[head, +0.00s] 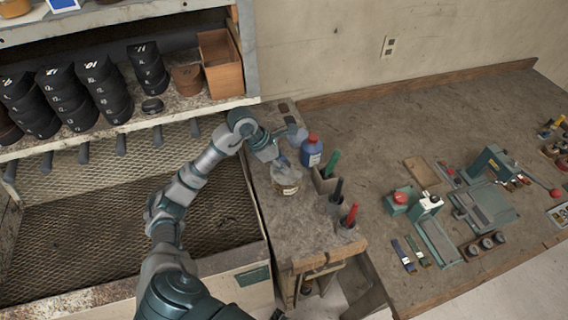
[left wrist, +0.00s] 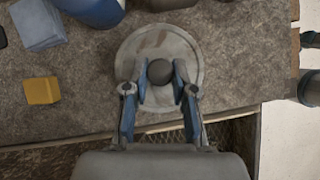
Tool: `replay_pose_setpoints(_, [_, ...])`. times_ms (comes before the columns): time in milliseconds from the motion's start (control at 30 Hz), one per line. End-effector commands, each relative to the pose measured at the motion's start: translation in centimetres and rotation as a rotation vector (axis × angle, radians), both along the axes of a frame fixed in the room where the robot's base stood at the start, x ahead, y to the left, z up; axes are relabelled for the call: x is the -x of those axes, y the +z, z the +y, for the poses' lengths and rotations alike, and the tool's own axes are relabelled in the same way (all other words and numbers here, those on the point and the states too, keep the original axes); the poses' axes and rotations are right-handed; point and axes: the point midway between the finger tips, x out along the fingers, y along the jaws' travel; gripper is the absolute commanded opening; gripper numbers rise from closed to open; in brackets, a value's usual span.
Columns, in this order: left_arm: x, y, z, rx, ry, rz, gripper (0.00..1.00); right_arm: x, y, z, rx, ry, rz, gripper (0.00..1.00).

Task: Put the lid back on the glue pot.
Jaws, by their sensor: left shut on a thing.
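The glue pot (head: 286,184) is a squat, clear jar with a label, standing on the narrow bench top left of the blue bottle. My left gripper (head: 279,163) is right over its mouth, pointing down. In the left wrist view the round, grey, stained lid (left wrist: 160,40) has a dark round knob (left wrist: 160,71) at its middle. My left gripper (left wrist: 160,78) has its two blue fingers shut on that knob, one on each side. The lid hides the pot below it in that view. I cannot tell whether the lid rests on the rim. My right gripper is out of view.
A blue bottle (head: 311,153) with a red cap stands close beside the pot. Tool holders with green, dark and red handles (head: 351,215) stand to the right. A yellow block (left wrist: 41,90) and a folded blue cloth (left wrist: 38,24) lie nearby. The bench's front edge is close.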

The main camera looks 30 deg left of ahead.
Motion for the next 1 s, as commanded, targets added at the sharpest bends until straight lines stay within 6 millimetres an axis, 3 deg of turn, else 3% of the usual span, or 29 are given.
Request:
replay_pose_setpoints(867, [0.00,-0.05,0.00,-0.001,0.000,0.001,0.00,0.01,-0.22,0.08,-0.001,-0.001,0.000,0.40])
replay_pose_setpoints(900, [0.00,-0.05,0.01,-0.001,0.000,0.001,0.28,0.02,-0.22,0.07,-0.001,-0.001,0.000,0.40])
replay_pose_setpoints(1000, [0.00,-0.05,0.01,0.000,0.000,0.000,0.53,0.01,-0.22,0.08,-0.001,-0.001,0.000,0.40])
